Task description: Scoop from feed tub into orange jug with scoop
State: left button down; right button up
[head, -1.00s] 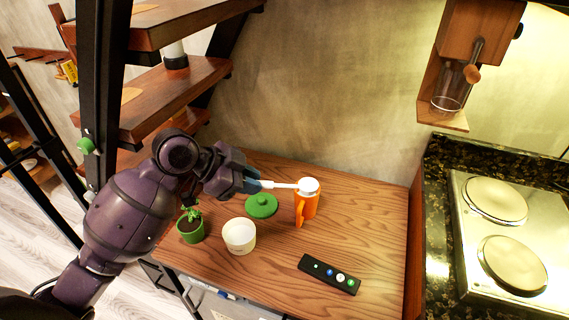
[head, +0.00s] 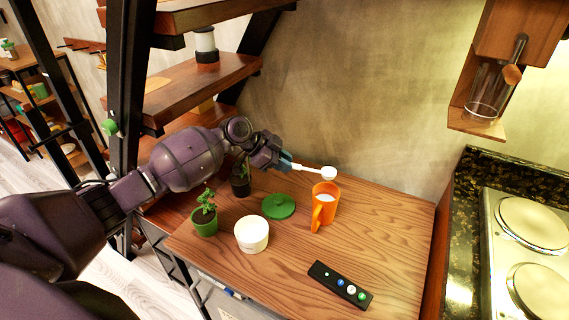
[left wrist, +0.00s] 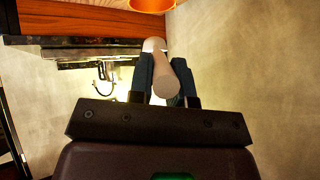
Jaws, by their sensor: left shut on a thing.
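My left gripper (head: 285,160) is shut on the handle of the white scoop (head: 328,172) and holds it above the table. The scoop's bowl is just above and behind the rim of the orange jug (head: 325,214), apart from it as far as I can tell. Something white shows inside the upright jug. The white feed tub (head: 251,236) stands in front and to the left, uncovered. In the left wrist view the scoop's pale handle (left wrist: 174,78) is between the fingers, and part of the orange jug (left wrist: 155,4) shows at the top. My right gripper is out of view.
A green lid (head: 278,206) lies between tub and jug. A green potted plant (head: 205,217) and a dark pot (head: 240,185) stand at the left. A black remote (head: 340,285) lies in front. Stair treads (head: 195,83) overhang the back left. The table's right side is clear.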

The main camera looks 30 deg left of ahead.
pick_arm(q)
jog(key=s+d+f+m+t+b, duration=0.2)
jog(key=s+f+m+t+b, duration=0.3)
jog(key=f+m+t+b, duration=0.4)
jog(key=m+t, duration=0.2)
jog(key=t, duration=0.2)
jog(key=shift+d+m, duration=0.3)
jog(key=shift+m, duration=0.1)
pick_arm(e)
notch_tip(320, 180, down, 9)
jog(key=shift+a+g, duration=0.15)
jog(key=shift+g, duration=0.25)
pick_arm(q)
jog(key=shift+r+t, duration=0.1)
jog(key=shift+t, duration=0.2)
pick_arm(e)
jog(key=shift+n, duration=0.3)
